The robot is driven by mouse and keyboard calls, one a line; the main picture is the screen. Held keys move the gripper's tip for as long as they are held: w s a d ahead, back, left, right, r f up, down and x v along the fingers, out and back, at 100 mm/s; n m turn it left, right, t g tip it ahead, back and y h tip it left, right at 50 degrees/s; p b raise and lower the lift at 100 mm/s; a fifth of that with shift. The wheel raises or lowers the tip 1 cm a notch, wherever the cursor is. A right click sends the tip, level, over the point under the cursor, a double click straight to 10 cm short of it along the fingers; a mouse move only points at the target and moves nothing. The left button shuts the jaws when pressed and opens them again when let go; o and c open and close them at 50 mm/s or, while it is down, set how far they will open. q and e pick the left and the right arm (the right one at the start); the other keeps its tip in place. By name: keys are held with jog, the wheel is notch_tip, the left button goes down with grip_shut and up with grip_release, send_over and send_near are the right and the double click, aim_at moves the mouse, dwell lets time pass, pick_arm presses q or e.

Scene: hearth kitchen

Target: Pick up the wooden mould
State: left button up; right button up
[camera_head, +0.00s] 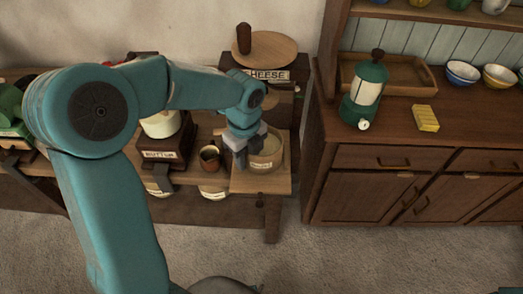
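A round, pale wooden tub with a label on its front, which looks like the wooden mould (268,158), stands on the low bench below the CHEESE sign. My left gripper (240,158) points down at the left side of this tub, its fingers at or very near the rim. Whether the fingers touch the wall, and how far apart they are, I cannot tell. The gripper hides part of the tub's left side. My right gripper is not in view.
A small brown cup (210,160) stands just left of my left gripper. Left of it is a dark box with a BUTTER label (158,154). The CHEESE sign (268,76) is behind the tub. A dresser (400,160) with a green lantern (365,95) stands to the right.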

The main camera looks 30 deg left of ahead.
pick_arm(q)
jog(key=shift+f, duration=0.3)
jog(key=shift+d, duration=0.15)
grip_shut()
jog(key=shift+r, duration=0.1)
dwell(1.0)
